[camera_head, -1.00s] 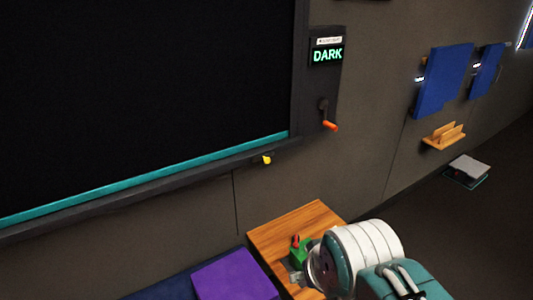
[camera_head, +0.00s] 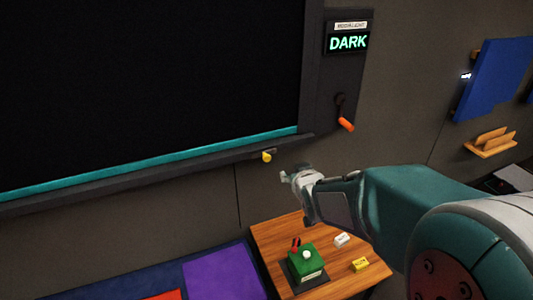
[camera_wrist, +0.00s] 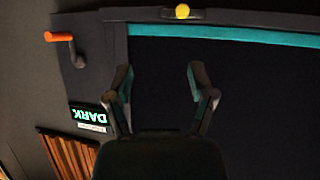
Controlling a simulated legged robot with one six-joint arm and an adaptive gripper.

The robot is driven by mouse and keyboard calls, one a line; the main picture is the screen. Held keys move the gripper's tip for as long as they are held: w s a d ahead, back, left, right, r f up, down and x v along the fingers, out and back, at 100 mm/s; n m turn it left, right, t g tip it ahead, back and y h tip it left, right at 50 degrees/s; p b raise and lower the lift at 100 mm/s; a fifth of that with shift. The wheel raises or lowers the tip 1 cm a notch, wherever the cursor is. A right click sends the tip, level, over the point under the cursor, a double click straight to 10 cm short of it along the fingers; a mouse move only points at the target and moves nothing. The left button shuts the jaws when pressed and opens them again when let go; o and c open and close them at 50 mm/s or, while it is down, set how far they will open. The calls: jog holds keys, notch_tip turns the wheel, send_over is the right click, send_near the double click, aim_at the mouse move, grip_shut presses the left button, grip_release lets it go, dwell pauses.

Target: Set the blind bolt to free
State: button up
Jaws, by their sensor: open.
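A small yellow knob (camera_head: 266,157), which I take for the blind bolt, sits on the dark sill under the teal bottom bar (camera_head: 150,164) of the black blind (camera_head: 140,80). The knob also shows at the top of the upside-down wrist view (camera_wrist: 182,11). My gripper (camera_head: 287,177) is raised just below and right of the knob, apart from it. In the wrist view my gripper (camera_wrist: 160,75) has its two fingers spread with nothing between them. The bolt's mounting is too small to read.
A crank with an orange handle (camera_head: 346,125) hangs under a lit "DARK" display (camera_head: 348,42), right of the blind. A wooden table (camera_head: 270,238) below holds a green box (camera_head: 306,260) with a red lever and small blocks. A blue panel (camera_head: 493,80) is on the right wall.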

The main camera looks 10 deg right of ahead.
jog(key=w+a+f+t+y, duration=0.1)
jog(key=w+a+f+t, duration=0.1)
jog(key=w+f, duration=0.15)
jog(key=n+t+y, duration=0.1)
jog(key=t+y, duration=0.2)
send_near(267, 160)
jog(key=x, duration=0.9)
jog(key=shift+w+d, duration=0.15)
jog(key=shift+w, duration=0.2)
jog(key=shift+w+a, duration=0.3)
jog(key=shift+w, duration=0.2)
